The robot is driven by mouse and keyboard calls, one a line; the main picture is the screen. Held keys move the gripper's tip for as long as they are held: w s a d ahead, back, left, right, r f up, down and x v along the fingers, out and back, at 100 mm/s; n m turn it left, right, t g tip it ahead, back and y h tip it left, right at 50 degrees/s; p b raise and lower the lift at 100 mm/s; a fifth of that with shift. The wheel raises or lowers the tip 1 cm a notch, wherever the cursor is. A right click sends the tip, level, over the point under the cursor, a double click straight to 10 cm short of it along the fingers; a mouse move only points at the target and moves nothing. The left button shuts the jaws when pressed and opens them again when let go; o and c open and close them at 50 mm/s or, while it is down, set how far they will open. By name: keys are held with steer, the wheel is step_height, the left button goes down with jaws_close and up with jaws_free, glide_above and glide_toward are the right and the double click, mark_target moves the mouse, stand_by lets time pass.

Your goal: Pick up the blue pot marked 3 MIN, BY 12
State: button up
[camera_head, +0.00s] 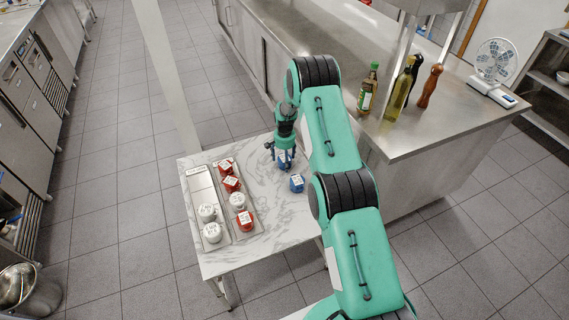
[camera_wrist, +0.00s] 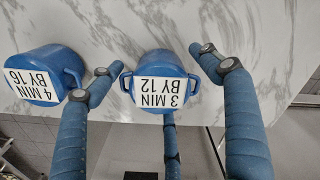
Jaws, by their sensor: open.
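The blue pot marked 3 MIN, BY 12 (camera_wrist: 165,70) stands on the marble-topped table, its label upside down in the wrist view. It has a small handle on each side. My gripper (camera_wrist: 163,66) is open, with one finger to each side of this pot and a third finger below it in the picture. The pot is between the fingers; I cannot tell whether any finger touches it. In the head view my gripper (camera_head: 281,150) is over the table and partly hides the blue pot (camera_head: 286,162).
A second blue pot, marked 4 MIN, BY 16 (camera_wrist: 45,65), stands close beside the left finger.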

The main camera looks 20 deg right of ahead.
stand_by(0.3)
steer(key=c, duration=1.5)
steer(key=shift+r, duration=0.1)
steer(key=shift+c, duration=0.2)
steer(key=shift+r+p, duration=1.1)
steer(key=shift+r, duration=3.9)
